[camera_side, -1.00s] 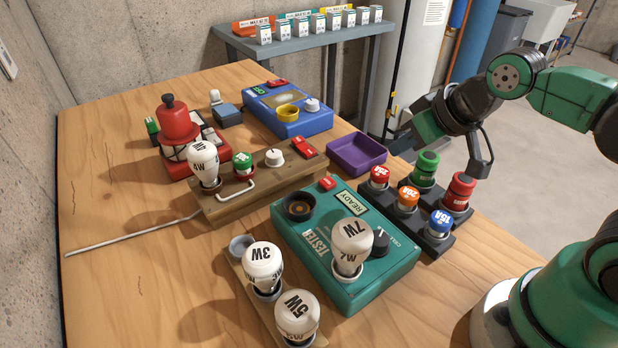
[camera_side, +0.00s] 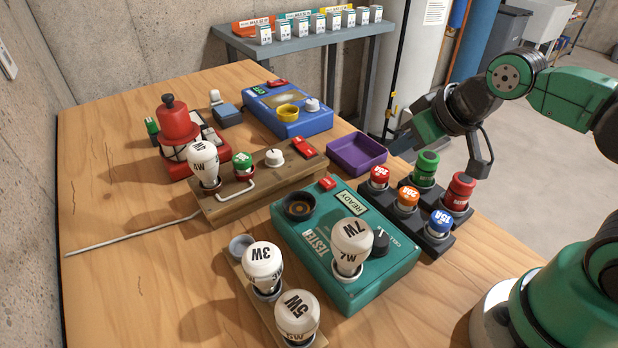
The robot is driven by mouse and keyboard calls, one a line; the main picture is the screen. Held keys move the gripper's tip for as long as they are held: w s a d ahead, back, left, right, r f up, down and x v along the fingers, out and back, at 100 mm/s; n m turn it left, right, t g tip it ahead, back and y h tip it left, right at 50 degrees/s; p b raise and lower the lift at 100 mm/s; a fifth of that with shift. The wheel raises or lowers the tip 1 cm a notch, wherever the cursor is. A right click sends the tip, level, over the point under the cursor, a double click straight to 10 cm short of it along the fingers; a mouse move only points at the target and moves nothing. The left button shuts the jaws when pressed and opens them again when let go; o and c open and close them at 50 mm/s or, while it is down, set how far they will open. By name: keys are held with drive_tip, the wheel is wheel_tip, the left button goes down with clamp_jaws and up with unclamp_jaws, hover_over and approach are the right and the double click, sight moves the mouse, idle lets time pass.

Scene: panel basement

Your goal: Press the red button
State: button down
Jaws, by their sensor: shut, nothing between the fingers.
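Several small red parts could be the red button. Another is a red rocker-like piece (camera_side: 304,147) at the right end of the wooden board. A third is a small red piece (camera_side: 277,83) on the far edge of the blue box. I cannot tell which is the button. My gripper (camera_side: 480,168) hangs at the right, close to the red fuse (camera_side: 460,191) in the black holder, apart from all three red pieces. It is shut and empty; its fingertips are hard to make out.
White bulbs stand on the tester (camera_side: 352,244) and on the near wooden strip (camera_side: 264,263). A purple tray (camera_side: 357,153) lies between the blue box and the fuse holders. A red lantern (camera_side: 175,125) stands at the left. The table's left side is mostly clear.

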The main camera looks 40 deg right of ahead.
idle(0.6)
wheel_tip(320, 180, up, 2)
drive_tip(key=r+n+t+y, duration=0.1)
drive_tip(key=n+t+y, duration=0.1)
drive_tip(key=n, duration=0.9)
hover_over(332, 183)
drive_tip(key=shift+f, duration=0.25)
drive_tip(key=shift+f, duration=0.1)
drive_tip(key=shift+f, duration=4.3)
drive_tip(key=shift+f, duration=0.1)
drive_tip(key=shift+f, duration=0.35)
